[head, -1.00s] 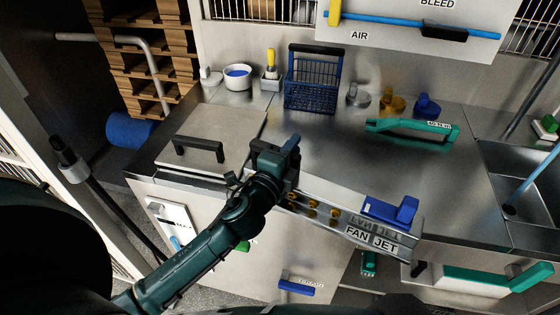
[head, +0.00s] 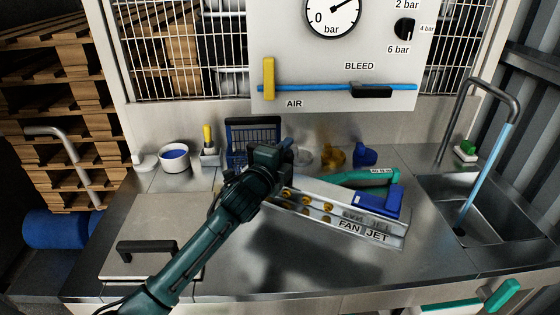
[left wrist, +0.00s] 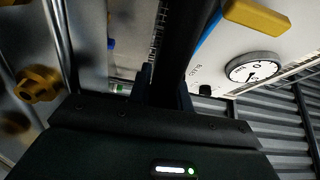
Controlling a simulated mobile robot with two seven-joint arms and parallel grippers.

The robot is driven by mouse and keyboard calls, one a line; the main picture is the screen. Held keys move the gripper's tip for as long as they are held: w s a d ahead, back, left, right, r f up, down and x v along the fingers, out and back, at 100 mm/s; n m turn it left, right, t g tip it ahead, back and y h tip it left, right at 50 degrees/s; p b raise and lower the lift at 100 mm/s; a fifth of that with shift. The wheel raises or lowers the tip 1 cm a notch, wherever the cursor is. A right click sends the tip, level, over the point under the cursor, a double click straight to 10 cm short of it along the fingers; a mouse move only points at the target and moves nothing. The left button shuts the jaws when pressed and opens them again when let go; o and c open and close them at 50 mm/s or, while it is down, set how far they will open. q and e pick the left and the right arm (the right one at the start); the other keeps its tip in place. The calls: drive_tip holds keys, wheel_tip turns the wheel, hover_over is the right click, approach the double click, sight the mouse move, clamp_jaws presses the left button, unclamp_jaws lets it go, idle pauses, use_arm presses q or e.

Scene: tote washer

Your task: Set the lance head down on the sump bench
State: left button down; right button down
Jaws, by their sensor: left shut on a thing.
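The lance head is a silver bar (head: 345,218) marked FAN JET, with several brass nozzles on its side and a blue block on its right end. My left gripper (head: 278,158) is shut on its left end, where the jaws partly hide the grip. The steel sump bench (head: 290,262) lies below and around it. The bar appears to be over the bench top; whether it touches cannot be told. In the left wrist view, a dark piece (left wrist: 195,40) runs up from between the fingers. My right gripper is not in view.
A green handle (head: 365,178) lies behind the bar. A blue basket (head: 252,132), white cup (head: 174,158) and several fittings stand along the back. A lid with a black handle (head: 147,247) is at left, a sink (head: 475,222) at right. The bench front is clear.

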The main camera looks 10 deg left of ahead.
use_arm(q)
drive_tip(key=shift+d+r, duration=0.1)
drive_tip(key=shift+r, duration=0.2)
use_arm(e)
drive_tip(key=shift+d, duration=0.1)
use_arm(q)
drive_tip(key=shift+f, duration=0.1)
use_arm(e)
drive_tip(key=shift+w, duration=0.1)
use_arm(q)
drive_tip(key=shift+f+b, duration=0.5)
drive_tip(key=shift+f, duration=0.15)
drive_tip(key=shift+f+b, duration=0.45)
drive_tip(key=shift+f, duration=0.2)
drive_tip(key=shift+f+b, duration=0.5)
drive_tip(key=shift+f, duration=0.25)
wheel_tip(320, 180, down, 2)
drive_tip(key=shift+b, duration=0.7)
drive_tip(key=shift+f, duration=0.4)
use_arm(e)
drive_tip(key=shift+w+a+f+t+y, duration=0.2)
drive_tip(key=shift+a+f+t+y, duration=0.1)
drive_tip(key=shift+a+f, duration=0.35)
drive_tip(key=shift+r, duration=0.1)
use_arm(q)
drive_tip(key=shift+f+b, duration=0.15)
drive_tip(key=shift+b, duration=0.2)
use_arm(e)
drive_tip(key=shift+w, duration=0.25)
